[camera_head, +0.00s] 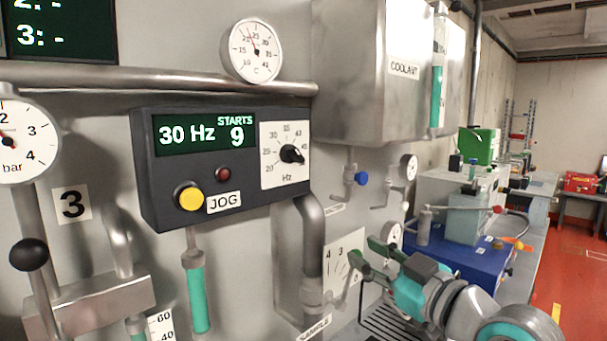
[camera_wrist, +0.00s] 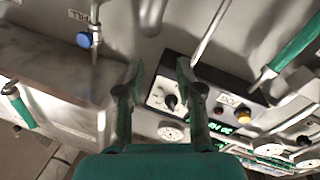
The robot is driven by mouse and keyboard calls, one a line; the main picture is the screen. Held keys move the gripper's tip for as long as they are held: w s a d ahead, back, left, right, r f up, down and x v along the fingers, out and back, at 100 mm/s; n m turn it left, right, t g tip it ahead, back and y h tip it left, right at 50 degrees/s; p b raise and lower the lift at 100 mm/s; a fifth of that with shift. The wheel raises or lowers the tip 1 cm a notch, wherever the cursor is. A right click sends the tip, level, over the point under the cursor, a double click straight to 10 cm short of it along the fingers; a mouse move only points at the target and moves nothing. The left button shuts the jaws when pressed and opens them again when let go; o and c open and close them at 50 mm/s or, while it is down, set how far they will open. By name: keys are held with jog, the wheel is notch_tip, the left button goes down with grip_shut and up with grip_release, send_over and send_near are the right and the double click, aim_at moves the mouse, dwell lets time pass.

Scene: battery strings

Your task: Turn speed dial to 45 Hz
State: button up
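The speed dial (camera_head: 291,154) is a black knob on a white scale plate marked in Hz, at the right end of a dark control box (camera_head: 235,205). The display (camera_head: 190,132) reads 30 Hz and STARTS 9. The knob's exact pointing is too small to tell. My gripper (camera_head: 362,248) is below and right of the dial in the head view, its green fingers apart and empty. In the wrist view, the dial (camera_wrist: 171,102) shows upside down between the two open fingers (camera_wrist: 160,75), with a gap before it.
A yellow JOG button (camera_head: 188,197) and a red lamp (camera_head: 223,172) sit left of the dial. A thick grey pipe (camera_head: 312,235) runs down beside the box. A blue-knobbed valve (camera_head: 361,178) hangs under the coolant tank (camera_head: 350,75).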

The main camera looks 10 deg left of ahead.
aim_at(299, 154)
jog(key=s+a+r+n+g+y, duration=0.1)
jog(key=s+r+n+g, duration=0.15)
jog(key=r, duration=0.55)
jog(key=s+a+r+n+g+y, duration=0.15)
jog(key=r+n, duration=0.25)
jog(key=r, duration=0.4)
jog(key=shift+t+h, duration=0.25)
jog(key=shift+t, duration=0.25)
jog(key=x, duration=1)
jog(key=shift+s+a+r, duration=0.1)
jog(key=shift+s+a, duration=0.05)
jog(key=shift+a, duration=0.35)
grip_shut()
